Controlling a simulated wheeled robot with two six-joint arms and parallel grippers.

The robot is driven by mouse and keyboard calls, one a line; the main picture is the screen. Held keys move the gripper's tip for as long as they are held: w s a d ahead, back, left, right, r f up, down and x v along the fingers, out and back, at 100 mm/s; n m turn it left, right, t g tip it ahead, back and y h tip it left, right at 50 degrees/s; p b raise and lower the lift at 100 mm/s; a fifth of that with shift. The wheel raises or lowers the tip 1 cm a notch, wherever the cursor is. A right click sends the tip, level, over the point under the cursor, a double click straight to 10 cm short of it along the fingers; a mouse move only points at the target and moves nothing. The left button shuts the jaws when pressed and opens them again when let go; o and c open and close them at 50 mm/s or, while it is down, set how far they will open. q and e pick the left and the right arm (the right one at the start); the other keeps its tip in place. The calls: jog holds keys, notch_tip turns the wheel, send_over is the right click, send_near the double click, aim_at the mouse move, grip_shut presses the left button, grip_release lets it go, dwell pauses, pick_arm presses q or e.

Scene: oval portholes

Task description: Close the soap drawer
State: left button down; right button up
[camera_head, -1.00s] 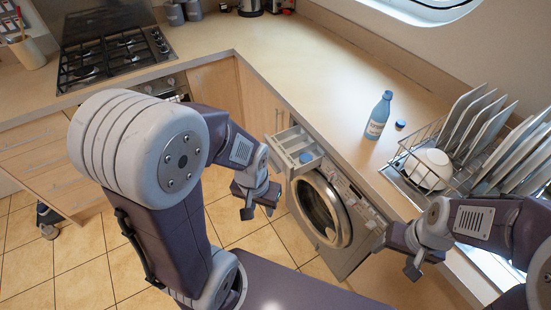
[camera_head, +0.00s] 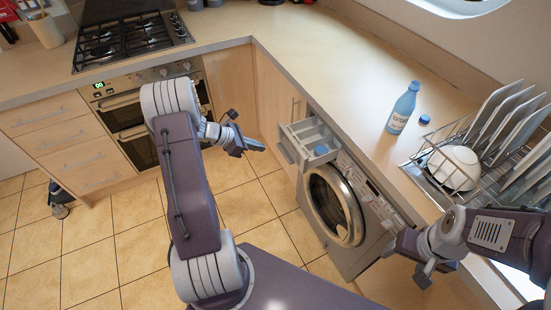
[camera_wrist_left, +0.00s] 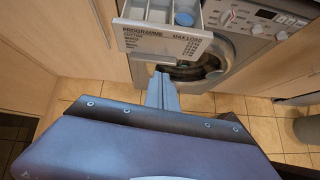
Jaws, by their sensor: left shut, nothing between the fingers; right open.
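The soap drawer (camera_head: 308,146) sticks out open from the top left of the washing machine (camera_head: 345,215). It has white compartments, with a blue round piece in one of them. In the left wrist view the drawer's front panel (camera_wrist_left: 163,42) with printed text faces my gripper. My left gripper (camera_head: 258,147) is shut and empty, left of the drawer front and apart from it. Its closed fingers also show in the left wrist view (camera_wrist_left: 162,88), pointing toward the drawer front. My right gripper (camera_head: 408,268) is open, right of the machine near the counter edge.
A blue bottle (camera_head: 403,108) and its blue cap (camera_head: 424,120) stand on the counter above the machine. A dish rack (camera_head: 440,150) with plates and a white bowl (camera_head: 454,168) is at the right. The tiled floor (camera_head: 245,205) before the machine is clear.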

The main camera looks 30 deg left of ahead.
pick_arm(q)
jog(key=s+a+f+n, duration=0.1)
jog(key=s+a+f, duration=0.2)
jog(key=w+r+x, duration=0.2)
jog(key=x, duration=1)
jog(key=shift+w+d+b, duration=0.2)
jog(key=shift+d+b, duration=0.15)
jog(key=shift+d, duration=0.2)
